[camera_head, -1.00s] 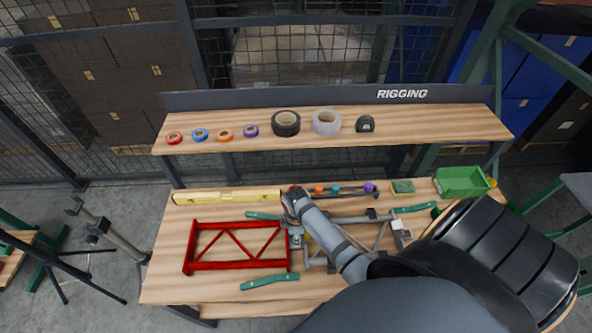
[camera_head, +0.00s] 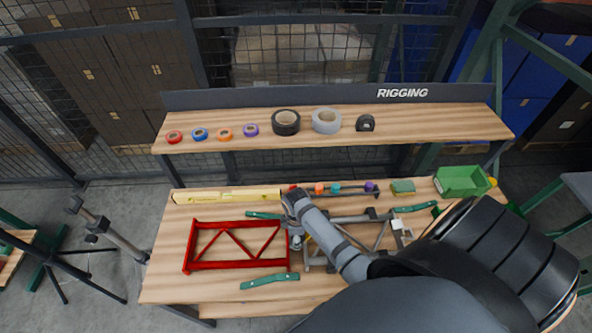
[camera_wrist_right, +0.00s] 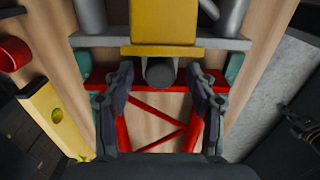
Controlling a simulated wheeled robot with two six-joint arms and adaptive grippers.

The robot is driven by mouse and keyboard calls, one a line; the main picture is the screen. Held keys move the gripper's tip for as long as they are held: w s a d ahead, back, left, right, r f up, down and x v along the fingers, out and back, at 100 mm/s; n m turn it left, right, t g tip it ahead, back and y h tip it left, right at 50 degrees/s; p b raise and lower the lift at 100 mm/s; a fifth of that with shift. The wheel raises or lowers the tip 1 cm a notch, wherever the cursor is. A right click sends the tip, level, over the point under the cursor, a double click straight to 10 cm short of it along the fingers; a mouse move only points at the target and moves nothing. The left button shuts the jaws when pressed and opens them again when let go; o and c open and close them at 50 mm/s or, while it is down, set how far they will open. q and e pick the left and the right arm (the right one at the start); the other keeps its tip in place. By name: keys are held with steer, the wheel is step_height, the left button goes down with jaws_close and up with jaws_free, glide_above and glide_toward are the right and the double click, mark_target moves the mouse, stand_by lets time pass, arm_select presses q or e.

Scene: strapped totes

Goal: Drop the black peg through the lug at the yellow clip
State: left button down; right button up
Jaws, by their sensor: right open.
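In the right wrist view the yellow clip (camera_wrist_right: 165,20) sits across a grey bar of the grey frame (camera_wrist_right: 225,43). A dark grey round end (camera_wrist_right: 160,73) shows just below the clip; I cannot tell whether it is the black peg or part of the lug. My right gripper (camera_wrist_right: 159,82) is open, with one finger on each side of this round end and visible gaps to both. In the head view my right arm covers the clip area, and the gripper (camera_head: 294,226) points down between the red frame (camera_head: 238,265) and the grey frame. My left gripper is out of view.
A yellow level (camera_head: 227,196) lies along the bench's back edge. Right of it is a rack with coloured pieces (camera_head: 335,188). A green sponge (camera_head: 403,187) and a green bin (camera_head: 461,180) stand further right. Green straps (camera_head: 270,281) lie near the frames. A shelf holds tape rolls (camera_head: 286,121).

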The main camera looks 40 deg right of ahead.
step_height(320, 180, up, 12)
stand_by(0.4)
